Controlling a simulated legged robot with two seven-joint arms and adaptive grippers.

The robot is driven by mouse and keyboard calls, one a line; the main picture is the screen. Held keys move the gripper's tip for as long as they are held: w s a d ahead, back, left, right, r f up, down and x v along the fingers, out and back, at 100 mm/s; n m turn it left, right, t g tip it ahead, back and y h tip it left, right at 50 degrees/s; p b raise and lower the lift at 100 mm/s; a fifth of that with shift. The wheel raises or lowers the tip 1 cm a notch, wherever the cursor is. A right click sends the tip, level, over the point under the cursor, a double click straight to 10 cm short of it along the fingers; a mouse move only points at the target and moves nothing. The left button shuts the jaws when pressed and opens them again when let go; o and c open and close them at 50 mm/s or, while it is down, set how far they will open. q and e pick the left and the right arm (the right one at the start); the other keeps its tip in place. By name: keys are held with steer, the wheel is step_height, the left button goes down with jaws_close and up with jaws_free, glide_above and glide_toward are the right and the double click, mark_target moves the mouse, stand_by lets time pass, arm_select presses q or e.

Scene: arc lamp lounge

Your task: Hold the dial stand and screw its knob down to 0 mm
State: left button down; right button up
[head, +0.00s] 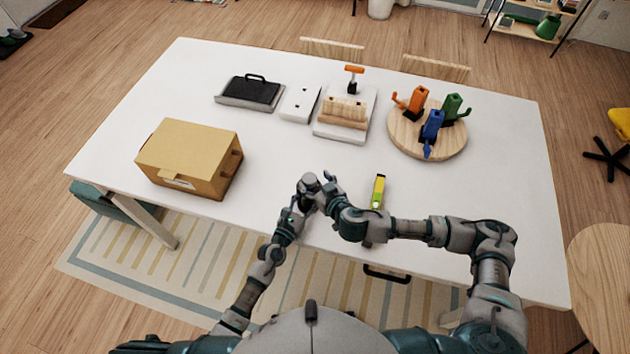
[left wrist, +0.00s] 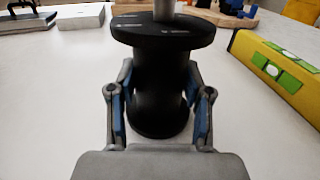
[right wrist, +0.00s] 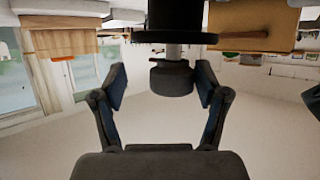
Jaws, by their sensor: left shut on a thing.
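The black dial stand (left wrist: 158,85) stands upright on the white table, with a wide marked disc and a grey shaft on top. My left gripper (head: 303,192) is shut on its body, one finger on each side. In the right wrist view, which is upside down, the knob (right wrist: 172,79) is a dark cylinder on the grey shaft. My right gripper (head: 330,188) is open around the knob, with a gap on both sides. In the head view the grippers hide most of the stand. The mark readings are too small to read.
A yellow level (head: 378,190) lies just right of the grippers. A tan box (head: 190,155) stands at the left. A wooden turntable (head: 455,146) with coloured holders, a block tray (head: 328,128) and a black-handled item (head: 250,92) sit farther back.

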steer(key=shift+w+r, duration=0.1)
steer(key=shift+f, duration=0.2)
steer(key=shift+r, duration=0.15)
steer(key=shift+s+d+r, duration=0.1)
steer(key=shift+s, duration=0.25)
steer(key=v, duration=1.1)
steer(key=shift+s+d, duration=0.1)
